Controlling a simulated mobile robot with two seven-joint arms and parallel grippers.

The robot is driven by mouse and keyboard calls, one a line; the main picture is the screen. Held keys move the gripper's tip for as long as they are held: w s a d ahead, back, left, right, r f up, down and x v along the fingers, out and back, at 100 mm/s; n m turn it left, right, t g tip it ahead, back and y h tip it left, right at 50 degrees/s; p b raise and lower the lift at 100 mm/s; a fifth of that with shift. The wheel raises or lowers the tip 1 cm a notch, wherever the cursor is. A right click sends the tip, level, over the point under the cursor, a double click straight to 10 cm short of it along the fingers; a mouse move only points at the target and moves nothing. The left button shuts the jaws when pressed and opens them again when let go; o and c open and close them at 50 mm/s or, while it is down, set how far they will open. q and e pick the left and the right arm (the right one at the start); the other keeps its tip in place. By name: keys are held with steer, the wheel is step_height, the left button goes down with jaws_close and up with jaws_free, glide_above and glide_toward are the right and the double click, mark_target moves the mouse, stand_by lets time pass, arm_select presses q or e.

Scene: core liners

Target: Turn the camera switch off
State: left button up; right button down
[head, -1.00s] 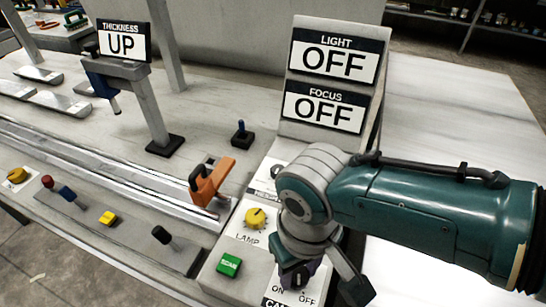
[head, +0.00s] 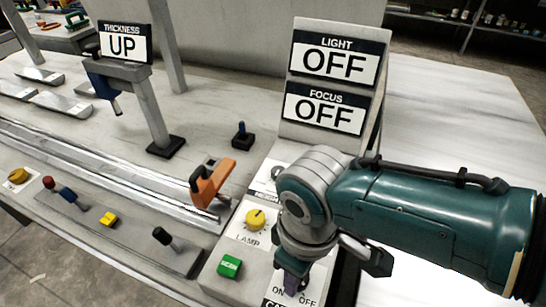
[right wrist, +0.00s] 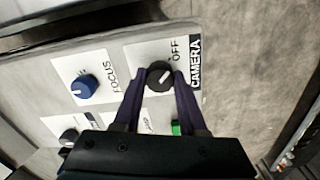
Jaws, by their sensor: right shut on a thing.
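The camera switch (right wrist: 158,76) is a round black knob with a white pointer mark, on a white plate beside the words OFF and CAMERA. In the right wrist view its mark slants up and to the right, roughly towards the OFF side. My right gripper (right wrist: 159,82) is shut on the knob, one dark purple finger on each side. In the head view my right gripper (head: 291,284) reaches down onto the panel between the ON and OFF labels and hides most of the knob. My left gripper is in neither current view.
The blue focus knob (right wrist: 84,87) sits beside the camera plate. The yellow lamp knob (head: 255,218) and green scan button (head: 229,266) lie left of my right arm. The light sign (head: 335,58) and focus sign (head: 324,107) both read OFF. An orange clamp (head: 212,184) stands further left.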

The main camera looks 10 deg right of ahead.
steer(key=shift+c, duration=2.3)
jaws_free()
steer(key=shift+r, duration=0.1)
steer(key=shift+r, duration=0.35)
step_height(320, 180, up, 8)
steer(key=p, duration=0.4)
steer(key=shift+r, duration=0.55)
